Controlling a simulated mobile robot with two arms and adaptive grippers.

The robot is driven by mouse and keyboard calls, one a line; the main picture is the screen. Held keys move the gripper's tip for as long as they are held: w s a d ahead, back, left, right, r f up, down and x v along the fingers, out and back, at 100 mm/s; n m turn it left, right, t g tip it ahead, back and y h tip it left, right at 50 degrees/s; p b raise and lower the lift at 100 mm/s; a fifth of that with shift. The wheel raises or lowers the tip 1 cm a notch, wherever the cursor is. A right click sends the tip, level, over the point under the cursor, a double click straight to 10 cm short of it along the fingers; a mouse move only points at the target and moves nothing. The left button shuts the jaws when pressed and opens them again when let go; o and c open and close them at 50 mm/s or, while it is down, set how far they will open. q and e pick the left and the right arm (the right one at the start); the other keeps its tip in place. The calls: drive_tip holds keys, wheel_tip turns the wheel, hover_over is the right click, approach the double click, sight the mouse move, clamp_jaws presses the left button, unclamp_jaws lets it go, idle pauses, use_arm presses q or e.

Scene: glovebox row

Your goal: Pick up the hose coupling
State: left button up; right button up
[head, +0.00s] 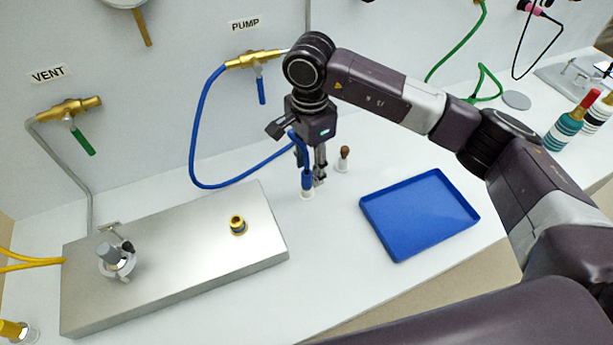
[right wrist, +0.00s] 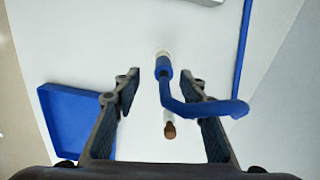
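The hose coupling (head: 307,181) is the blue end piece of the blue hose (head: 193,130). It stands upright in a small white holder (head: 307,194) on the white bench, left of the blue tray. My right gripper (head: 310,168) points down over it, with its fingers close around the coupling. In the right wrist view the fingers (right wrist: 160,84) are spread and the coupling (right wrist: 163,68) shows in line with the gap between them. The hose bends across the right-hand finger there. I cannot tell whether either finger touches the coupling. My left gripper is not in view.
The blue tray (head: 419,213) is empty. A small brown-topped peg (head: 344,154) stands just behind the gripper. A steel plate (head: 185,275) at left carries a brass fitting (head: 238,225) and a clamp (head: 117,259). The hose runs to the PUMP valve (head: 257,60) on the wall.

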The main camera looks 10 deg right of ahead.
drive_tip(key=f, duration=0.1)
drive_tip(key=f+p, duration=0.2)
drive_tip(key=shift+w+a+f, duration=0.15)
drive_tip(key=shift+a+f, duration=0.1)
drive_tip(key=shift+f, duration=0.75)
clamp_jaws()
